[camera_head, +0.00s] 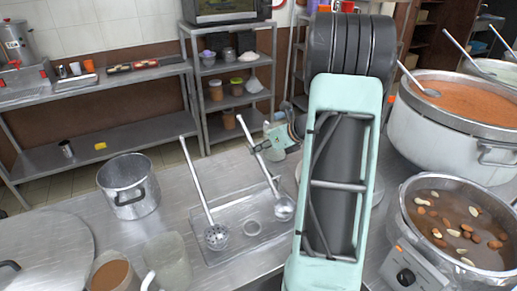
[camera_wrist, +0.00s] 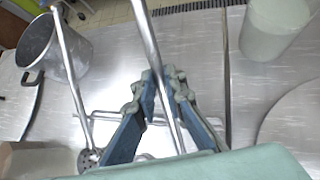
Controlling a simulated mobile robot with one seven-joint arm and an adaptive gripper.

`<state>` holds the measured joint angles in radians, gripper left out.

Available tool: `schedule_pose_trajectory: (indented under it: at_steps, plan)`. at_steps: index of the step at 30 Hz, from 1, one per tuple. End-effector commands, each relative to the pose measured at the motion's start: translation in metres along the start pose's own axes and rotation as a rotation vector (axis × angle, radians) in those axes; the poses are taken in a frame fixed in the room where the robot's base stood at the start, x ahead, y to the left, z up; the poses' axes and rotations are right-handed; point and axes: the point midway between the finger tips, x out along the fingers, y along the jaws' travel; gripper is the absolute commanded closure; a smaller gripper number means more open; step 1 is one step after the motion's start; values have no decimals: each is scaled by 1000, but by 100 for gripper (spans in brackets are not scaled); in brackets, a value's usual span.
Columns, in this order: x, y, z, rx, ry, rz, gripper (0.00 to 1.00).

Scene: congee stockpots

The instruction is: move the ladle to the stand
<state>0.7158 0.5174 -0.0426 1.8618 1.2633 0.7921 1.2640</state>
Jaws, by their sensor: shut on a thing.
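The ladle (camera_head: 262,162) is a long steel handle with a small round bowl (camera_head: 284,209) at its lower end, tilted over the right part of a shallow metal stand (camera_head: 222,254). My gripper (camera_head: 268,145) is shut on the handle, well above the bowl. In the wrist view the handle (camera_wrist: 145,32) runs between the blue fingers of my gripper (camera_wrist: 162,84), and the bowl is hidden. I cannot tell whether the bowl touches the stand. A perforated skimmer (camera_head: 200,186) leans on the stand's left side and also shows in the wrist view (camera_wrist: 68,55).
A steel pot (camera_head: 130,187) stands left of the stand. A cloudy container (camera_head: 168,262) and a brown-filled cup (camera_head: 113,274) are in front. Large pots of orange (camera_head: 460,150) and nut-topped congee (camera_head: 462,235) stand to the right. Shelves line the back wall.

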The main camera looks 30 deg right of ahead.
Motion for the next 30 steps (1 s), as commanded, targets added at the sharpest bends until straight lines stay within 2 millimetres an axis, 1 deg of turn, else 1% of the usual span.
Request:
schedule_pose_trajectory:
  at_steps: [2, 3, 7, 8, 16, 20, 23, 30]
  plan:
    - [1, 0, -1, 0, 0, 0, 100]
    - [1, 0, -1, 0, 0, 0, 85]
    - [1, 0, -1, 0, 0, 0, 71]
    - [1, 0, -1, 0, 0, 0, 69]
    - [0, 0, -1, 0, 0, 0, 69]
    - [-10, -1, -1, 0, 0, -3, 69]
    - [-27, -1, 0, -1, -1, -4, 69]
    - [-80, -1, 0, 0, -1, -4, 69]
